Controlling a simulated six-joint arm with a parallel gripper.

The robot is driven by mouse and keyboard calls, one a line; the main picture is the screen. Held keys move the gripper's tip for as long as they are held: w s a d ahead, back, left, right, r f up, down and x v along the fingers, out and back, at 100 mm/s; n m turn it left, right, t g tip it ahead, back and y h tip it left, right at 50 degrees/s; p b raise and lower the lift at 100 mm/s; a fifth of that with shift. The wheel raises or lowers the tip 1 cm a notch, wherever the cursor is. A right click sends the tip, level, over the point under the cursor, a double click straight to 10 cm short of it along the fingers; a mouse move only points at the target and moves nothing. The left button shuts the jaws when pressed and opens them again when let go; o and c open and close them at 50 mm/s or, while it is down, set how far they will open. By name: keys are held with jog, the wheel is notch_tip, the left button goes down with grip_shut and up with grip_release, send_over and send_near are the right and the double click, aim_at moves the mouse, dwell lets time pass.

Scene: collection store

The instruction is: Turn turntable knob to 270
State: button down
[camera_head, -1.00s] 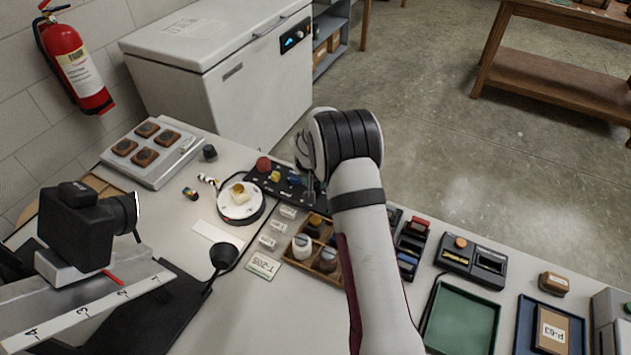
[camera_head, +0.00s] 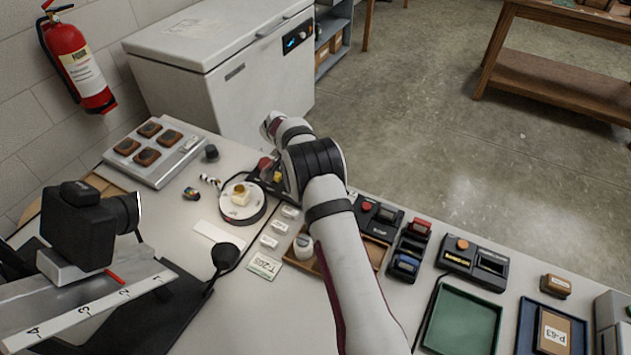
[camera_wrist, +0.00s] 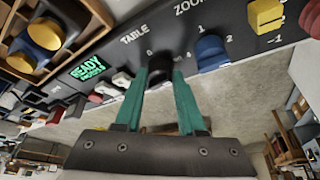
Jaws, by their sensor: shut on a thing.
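The black turntable knob (camera_wrist: 160,66) sits on the black control panel (camera_wrist: 105,52) below the word TABLE in the wrist view. My gripper (camera_wrist: 160,82) has its two teal fingers on either side of this knob and is shut on it. The knob's pointer and most scale marks are hidden, so I cannot read its setting. In the head view, the round white turntable (camera_head: 232,211) carries a small yellowish object (camera_head: 241,194). My arm hides the gripper and the knob there.
Blue (camera_wrist: 210,52) and yellow (camera_wrist: 266,16) knobs sit beside the held knob. A green READY display (camera_wrist: 88,67) is on the panel's other side. A camera (camera_head: 85,225) stands at the left.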

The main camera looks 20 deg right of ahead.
jog(key=m+g, duration=0.1)
jog(key=m, duration=0.1)
jog(key=m+g, duration=0.1)
jog(key=m, duration=0.2)
jog(key=shift+w+f+m, duration=0.1)
jog(key=shift+w+m, duration=0.05)
jog(key=shift+m, duration=0.15)
jog(key=shift+y, duration=0.3)
jog(key=c, duration=0.5)
grip_release()
jog(key=shift+m, duration=0.3)
notch_tip(320, 180, up, 4)
jog(key=shift+r, duration=0.1)
jog(key=s+d+r, duration=0.7)
jog(key=d, duration=0.2)
jog(key=shift+s, duration=0.2)
